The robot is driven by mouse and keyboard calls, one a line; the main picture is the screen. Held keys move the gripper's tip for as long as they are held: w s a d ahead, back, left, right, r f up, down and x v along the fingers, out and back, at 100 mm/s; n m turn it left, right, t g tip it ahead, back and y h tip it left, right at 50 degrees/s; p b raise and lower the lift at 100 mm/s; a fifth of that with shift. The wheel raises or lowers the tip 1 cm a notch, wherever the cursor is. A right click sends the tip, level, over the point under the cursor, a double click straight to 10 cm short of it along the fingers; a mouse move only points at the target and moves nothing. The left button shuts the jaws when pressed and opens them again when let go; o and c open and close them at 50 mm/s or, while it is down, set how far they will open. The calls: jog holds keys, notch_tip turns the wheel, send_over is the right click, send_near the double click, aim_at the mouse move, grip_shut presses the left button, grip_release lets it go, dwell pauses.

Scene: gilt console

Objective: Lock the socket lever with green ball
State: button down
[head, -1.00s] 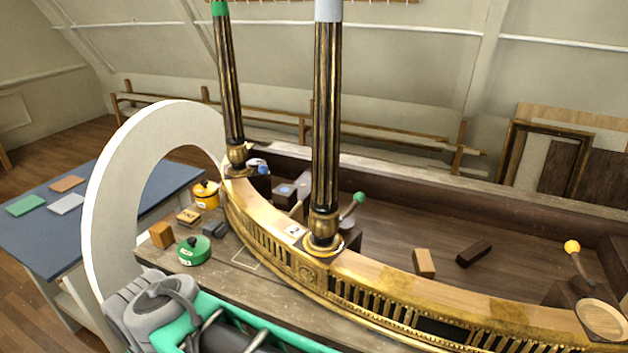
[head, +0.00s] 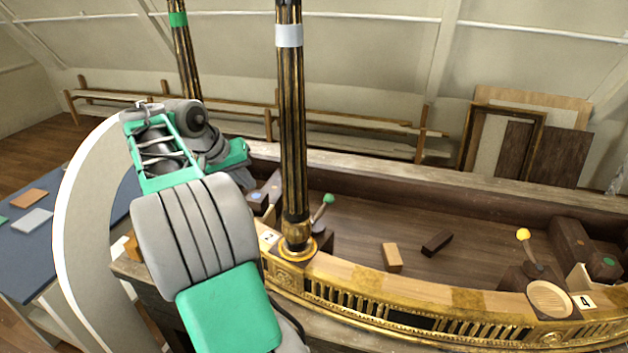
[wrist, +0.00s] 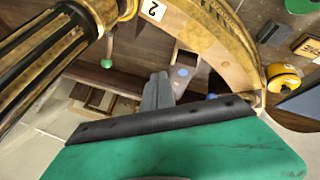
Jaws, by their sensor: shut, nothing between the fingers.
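The lever with the green ball (head: 328,199) stands tilted up to the right from a dark socket block behind the column with the white band (head: 291,120). The label 2 (head: 269,237) is on the rail beside that column. In the wrist view the green ball (wrist: 106,63) shows left of my gripper, near the column's gilt base. My gripper (wrist: 158,78) is shut and empty, its grey fingers together, apart from the ball. In the head view my raised arm hides much of the left side, and I cannot make out the fingertips.
A lever with a yellow ball (head: 522,235) stands at the right by label 4 (head: 585,302). A tan block (head: 392,257) and a dark block (head: 437,242) lie on the console floor. The wrist view shows a yellow pot (wrist: 284,78). The white arch (head: 75,225) stands left.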

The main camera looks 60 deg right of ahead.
aim_at(321, 213)
jog(key=s+d+m+g, duration=0.2)
jog(key=s+d+m, duration=0.1)
jog(key=s+d, duration=0.3)
jog(key=shift+d+r+p, duration=0.3)
jog(key=shift+d+p, duration=0.05)
jog(key=shift+d, duration=0.1)
jog(key=s+d+f+b, duration=0.2)
jog(key=s+d+f, duration=0.4)
jog(key=f, duration=0.3)
jog(key=shift+s, duration=0.2)
